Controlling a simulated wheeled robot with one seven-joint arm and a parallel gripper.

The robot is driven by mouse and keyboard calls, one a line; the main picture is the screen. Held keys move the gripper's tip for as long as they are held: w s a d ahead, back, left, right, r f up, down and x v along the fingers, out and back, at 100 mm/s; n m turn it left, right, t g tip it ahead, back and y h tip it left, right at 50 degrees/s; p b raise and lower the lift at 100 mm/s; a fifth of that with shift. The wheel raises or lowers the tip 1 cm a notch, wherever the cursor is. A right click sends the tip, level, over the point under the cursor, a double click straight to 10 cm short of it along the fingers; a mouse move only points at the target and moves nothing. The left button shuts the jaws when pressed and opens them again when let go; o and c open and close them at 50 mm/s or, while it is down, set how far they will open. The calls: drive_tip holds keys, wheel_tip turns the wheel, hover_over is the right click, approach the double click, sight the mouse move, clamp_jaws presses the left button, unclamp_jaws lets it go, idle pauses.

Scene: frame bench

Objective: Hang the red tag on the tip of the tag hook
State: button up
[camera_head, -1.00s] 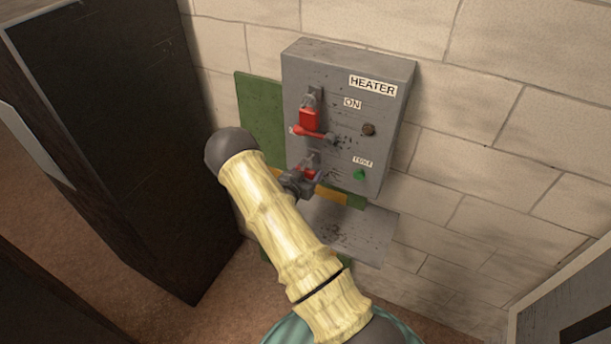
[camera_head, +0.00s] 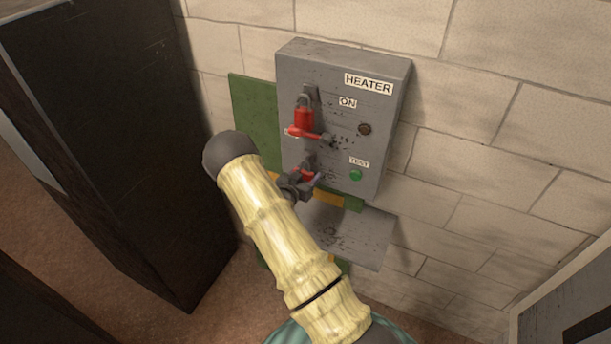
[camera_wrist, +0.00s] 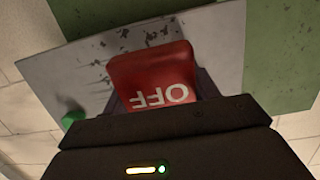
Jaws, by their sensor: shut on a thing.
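The red tag (camera_wrist: 155,75) is held in my gripper in the wrist view, with white "OFF" lettering upside down. My gripper (camera_head: 300,184) is shut on it, close to the lower front of the grey heater box. In the head view the tag (camera_head: 306,174) shows as a small red patch at the jaws. A small grey fitting (camera_head: 309,160), apparently the tag hook, sticks out just above the tag. I cannot tell whether the tag touches it or hangs on it. In the wrist view the hook is not clearly visible.
The grey heater box (camera_head: 385,100) on the block wall carries a red lock-like piece (camera_head: 303,118), a red lever (camera_head: 311,134) and a green button (camera_head: 356,175). A green board (camera_head: 252,115) is behind it. A dark cabinet (camera_head: 110,120) stands left of my arm.

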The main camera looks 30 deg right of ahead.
drive_tip(key=shift+w+r, duration=0.1)
drive_tip(key=shift+r, duration=0.1)
drive_tip(key=o, duration=1.2)
drive_tip(key=shift+r, duration=0.1)
drive_tip(key=shift+c, duration=0.2)
drive_tip(key=shift+a, duration=0.15)
drive_tip(key=shift+a, duration=0.2)
drive_tip(key=b+v, duration=0.6)
drive_tip(key=v, duration=1.1)
drive_tip(key=shift+s+f, duration=0.2)
drive_tip(key=shift+f, duration=0.1)
drive_tip(key=shift+d, duration=0.1)
